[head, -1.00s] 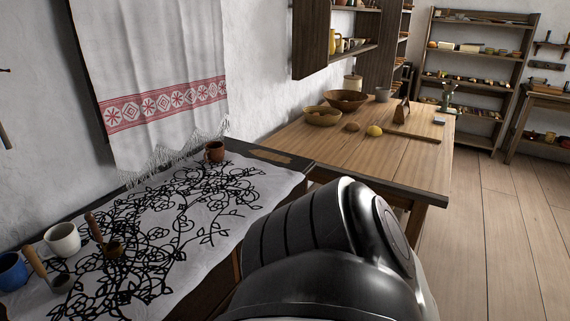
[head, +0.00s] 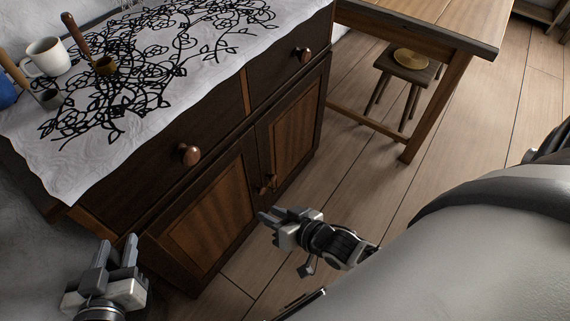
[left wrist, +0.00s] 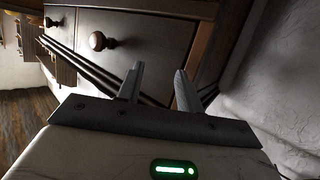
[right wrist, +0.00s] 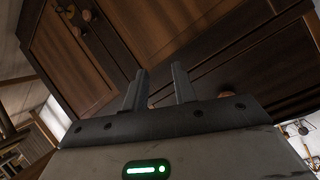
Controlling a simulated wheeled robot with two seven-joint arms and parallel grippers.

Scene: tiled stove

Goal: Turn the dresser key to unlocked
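The dark wooden dresser (head: 225,125) has two drawers above two panelled doors. Small copper-coloured fittings (head: 268,183) sit where the doors meet; they look like a knob and perhaps the key, too small to tell apart or read the key's turn. In the right wrist view, small fittings (right wrist: 76,22) also show at the upper left. My right gripper (head: 268,217) is open and empty, in front of the doors, below the fittings and apart from them. My left gripper (head: 116,246) is open and empty near the dresser's front left corner.
A patterned cloth (head: 205,50) covers the dresser top, with a white mug (head: 47,57) and small pots on it. Drawer knobs (head: 189,154) stick out in front. A wooden table (head: 440,22) and stool (head: 408,66) stand to the right. The floor before the doors is clear.

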